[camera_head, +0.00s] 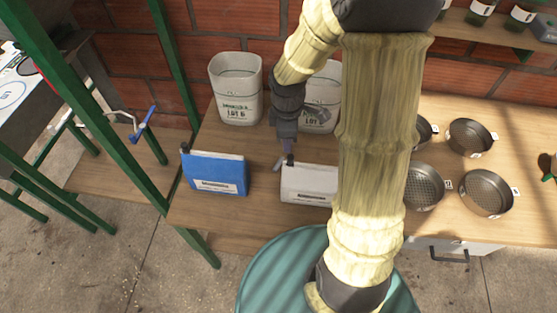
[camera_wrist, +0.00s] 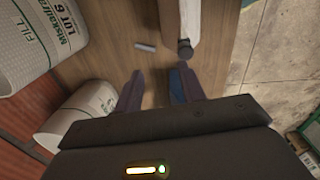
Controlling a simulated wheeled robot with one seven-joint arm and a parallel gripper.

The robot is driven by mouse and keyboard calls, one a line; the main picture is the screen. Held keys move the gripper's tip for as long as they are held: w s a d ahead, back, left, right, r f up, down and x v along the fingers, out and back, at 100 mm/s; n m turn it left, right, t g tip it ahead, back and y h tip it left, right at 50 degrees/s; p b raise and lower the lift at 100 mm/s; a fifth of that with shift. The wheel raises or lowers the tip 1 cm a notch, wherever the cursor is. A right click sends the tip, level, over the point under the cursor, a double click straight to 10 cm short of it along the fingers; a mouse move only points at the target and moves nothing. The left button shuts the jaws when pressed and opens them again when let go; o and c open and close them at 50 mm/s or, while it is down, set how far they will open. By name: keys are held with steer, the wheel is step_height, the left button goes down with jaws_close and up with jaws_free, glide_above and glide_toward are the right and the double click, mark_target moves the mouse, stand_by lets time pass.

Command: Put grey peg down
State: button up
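The grey peg (camera_wrist: 145,47) is a short grey cylinder lying on its side on the wooden table. In the head view it shows as a small grey piece (camera_head: 278,163) between the blue box and the white box. My gripper (camera_head: 288,152) points down just above and beside it. In the wrist view my gripper (camera_wrist: 158,77) has its two fingers apart with bare tabletop between them. The peg lies beyond the fingertips, apart from them.
A blue box (camera_head: 216,174) stands left of my gripper and a white box (camera_head: 308,184) right of it. Two white tubs, LOT 6 (camera_head: 238,90) and another (camera_head: 322,100), stand behind. Several round metal sieves (camera_head: 486,190) are at right. Green posts (camera_head: 100,125) rise at left.

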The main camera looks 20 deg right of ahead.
steer(key=w+f+n+p, duration=0.1)
steer(key=w+f+n, duration=0.3)
steer(key=w+n, duration=0.4)
steer(key=d+n, duration=0.1)
steer(key=n, duration=0.4)
steer(key=shift+w+f+g+y, duration=0.3)
steer(key=shift+f+g, duration=0.1)
glide_above(281, 159)
steer(key=f, duration=1.2)
steer(key=shift+s, duration=0.4)
steer(key=shift+f, duration=0.15)
steer(key=shift+w+f, duration=0.1)
steer(key=f, duration=0.3)
steer(key=f+p, duration=0.1)
steer(key=f, duration=0.1)
steer(key=shift+w, duration=0.3)
steer(key=shift+a, duration=0.1)
steer(key=shift+c, duration=0.4)
